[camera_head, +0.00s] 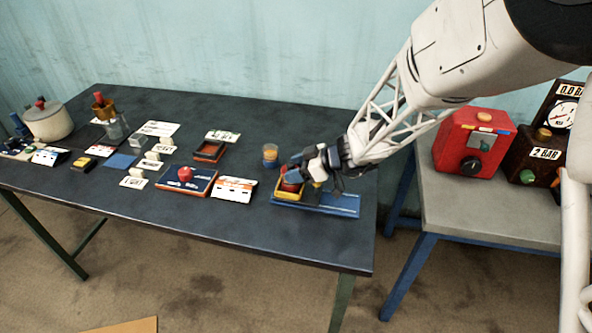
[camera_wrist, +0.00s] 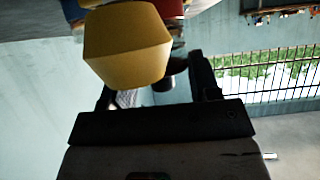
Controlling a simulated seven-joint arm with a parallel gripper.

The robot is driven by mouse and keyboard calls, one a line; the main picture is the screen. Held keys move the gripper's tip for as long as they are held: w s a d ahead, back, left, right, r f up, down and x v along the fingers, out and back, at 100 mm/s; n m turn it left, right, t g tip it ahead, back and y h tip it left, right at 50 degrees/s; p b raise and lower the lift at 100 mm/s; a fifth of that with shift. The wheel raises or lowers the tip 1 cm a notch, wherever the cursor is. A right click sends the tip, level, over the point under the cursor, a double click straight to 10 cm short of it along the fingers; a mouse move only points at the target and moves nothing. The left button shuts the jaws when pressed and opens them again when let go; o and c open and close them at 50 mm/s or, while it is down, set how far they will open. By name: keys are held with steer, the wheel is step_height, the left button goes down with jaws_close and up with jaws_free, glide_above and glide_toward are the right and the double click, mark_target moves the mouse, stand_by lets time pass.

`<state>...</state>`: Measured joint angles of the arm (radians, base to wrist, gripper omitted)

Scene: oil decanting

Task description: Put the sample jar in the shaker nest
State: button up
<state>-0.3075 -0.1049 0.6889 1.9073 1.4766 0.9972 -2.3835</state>
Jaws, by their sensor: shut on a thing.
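My gripper (camera_head: 297,172) is at the right end of the dark table, low over a yellow tray on a blue base (camera_head: 338,205), which I take to be the shaker nest. It is shut on a small round thing with red and dark parts, apparently the sample jar (camera_head: 291,184), which shows at or just above the yellow tray (camera_head: 288,198). My fingers hide part of it, and I cannot tell whether it rests on the bottom. In the wrist view, a yellow faceted body (camera_wrist: 127,45) covers much of the space ahead of the fingers.
A blue tray with a red knob (camera_head: 187,183), white cards (camera_head: 234,189) and a red-brown tray (camera_head: 209,151) lie left. A pot (camera_head: 48,122) stands far left. A red box (camera_head: 472,142) sits on the side table.

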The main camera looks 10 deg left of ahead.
steer(key=shift+f, duration=0.3)
steer(key=shift+f, duration=0.1)
steer(key=o, duration=1)
steer(key=shift+o, duration=0.2)
steer(key=v, duration=1.2)
stand_by(0.5)
